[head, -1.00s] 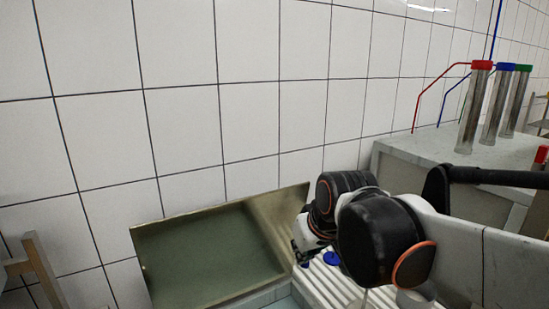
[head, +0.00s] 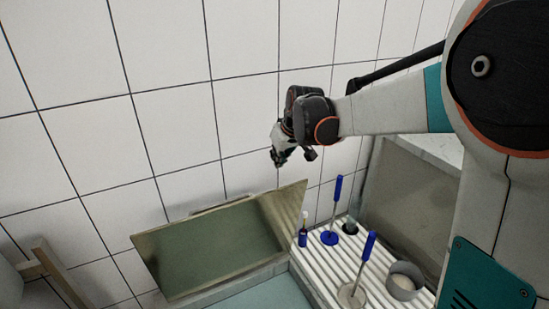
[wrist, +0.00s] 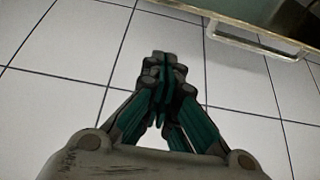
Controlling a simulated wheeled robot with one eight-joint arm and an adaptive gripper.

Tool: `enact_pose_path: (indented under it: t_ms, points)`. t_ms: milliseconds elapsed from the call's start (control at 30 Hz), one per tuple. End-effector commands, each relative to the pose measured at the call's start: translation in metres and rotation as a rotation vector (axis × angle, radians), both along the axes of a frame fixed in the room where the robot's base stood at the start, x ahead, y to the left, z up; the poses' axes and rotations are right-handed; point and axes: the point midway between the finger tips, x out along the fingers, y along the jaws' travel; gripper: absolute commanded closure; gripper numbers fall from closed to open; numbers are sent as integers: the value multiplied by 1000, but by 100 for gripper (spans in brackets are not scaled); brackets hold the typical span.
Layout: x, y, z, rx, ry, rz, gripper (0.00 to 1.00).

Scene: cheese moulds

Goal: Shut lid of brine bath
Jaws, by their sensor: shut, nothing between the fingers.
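The brine bath's lid (head: 210,245) is a greenish metal panel, standing open and tilted back towards the tiled wall. Its upper edge and handle (head: 225,203) are near the wall; the handle (wrist: 255,41) and lid edge (wrist: 275,12) also show at the upper right of the wrist view. The bath (head: 255,296) shows blue-green below the lid, cut off by the frame's bottom. My gripper (head: 277,160) is above the lid's upper right corner, apart from it. In the wrist view my gripper (wrist: 165,65) has its fingers together, empty.
A ribbed white drainer (head: 325,265) right of the bath holds blue-handled tools (head: 365,255), a small bottle (head: 303,230) and a grey cup (head: 403,281). The white tiled wall (head: 235,100) stands close behind. A wooden frame (head: 55,275) is at the lower left.

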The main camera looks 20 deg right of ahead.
Motion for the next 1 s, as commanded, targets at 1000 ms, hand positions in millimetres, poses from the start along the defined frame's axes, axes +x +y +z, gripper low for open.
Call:
enact_pose_path:
  t_ms: [1000]
  points:
    - [2, 1, -80, 0, -1, 0, 100]
